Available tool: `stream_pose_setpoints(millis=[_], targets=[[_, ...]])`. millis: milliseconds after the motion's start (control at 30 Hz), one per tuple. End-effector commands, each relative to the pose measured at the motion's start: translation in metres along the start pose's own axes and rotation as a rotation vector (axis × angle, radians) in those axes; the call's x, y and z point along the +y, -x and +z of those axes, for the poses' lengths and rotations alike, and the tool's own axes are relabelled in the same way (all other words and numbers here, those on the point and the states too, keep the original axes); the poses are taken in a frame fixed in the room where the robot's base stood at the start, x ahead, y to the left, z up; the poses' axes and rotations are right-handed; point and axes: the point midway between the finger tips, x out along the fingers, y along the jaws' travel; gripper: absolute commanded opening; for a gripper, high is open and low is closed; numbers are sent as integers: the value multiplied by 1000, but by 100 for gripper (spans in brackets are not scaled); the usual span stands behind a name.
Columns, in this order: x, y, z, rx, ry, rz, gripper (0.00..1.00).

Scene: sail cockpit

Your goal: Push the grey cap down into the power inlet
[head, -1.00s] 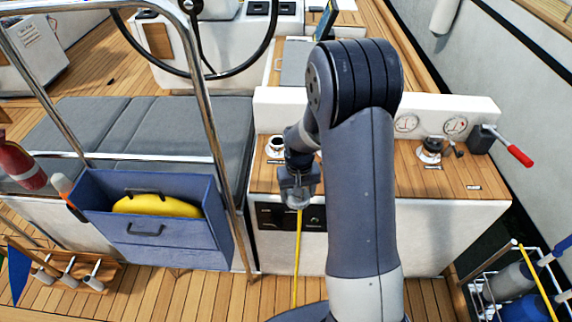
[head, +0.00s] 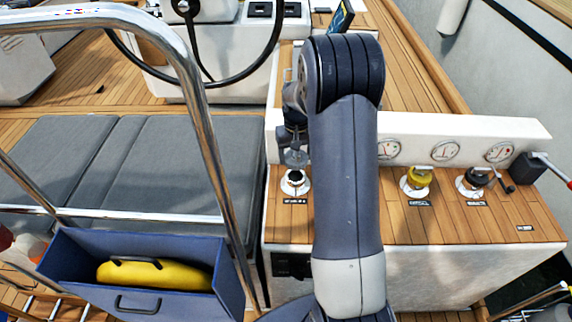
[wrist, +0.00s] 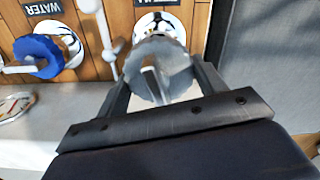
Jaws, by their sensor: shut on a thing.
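My gripper (head: 292,135) is above the left end of the wooden console top. It is shut on the grey cap (wrist: 160,68), whose ribbed rim and upright tab show between the fingers in the wrist view. In the head view the grey cap (head: 295,158) hangs just above the power inlet (head: 295,184), a dark opening in a white ring, with a visible gap below the cap. In the wrist view the cap hides part of the inlet's white ring (wrist: 160,20), and its label is partly covered.
A blue cap (wrist: 38,56) sits at the inlet labelled WATER. A yellow cap (head: 418,177) and a black cap (head: 477,178) sit on white rings further right. Gauges (head: 445,150) line the white panel behind. A steel rail (head: 200,110) rises left of the console.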

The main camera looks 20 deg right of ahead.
Motion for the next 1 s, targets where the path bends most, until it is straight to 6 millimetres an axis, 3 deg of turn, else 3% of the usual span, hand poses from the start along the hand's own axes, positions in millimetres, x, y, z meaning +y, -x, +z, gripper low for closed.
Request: stream_pose_setpoints(millis=[267,700,1000], targets=[[2,-14,-1,0,-2,0,39],[2,-55,-1,0,-1,0,39],[2,-57,-1,1,-1,0,39]])
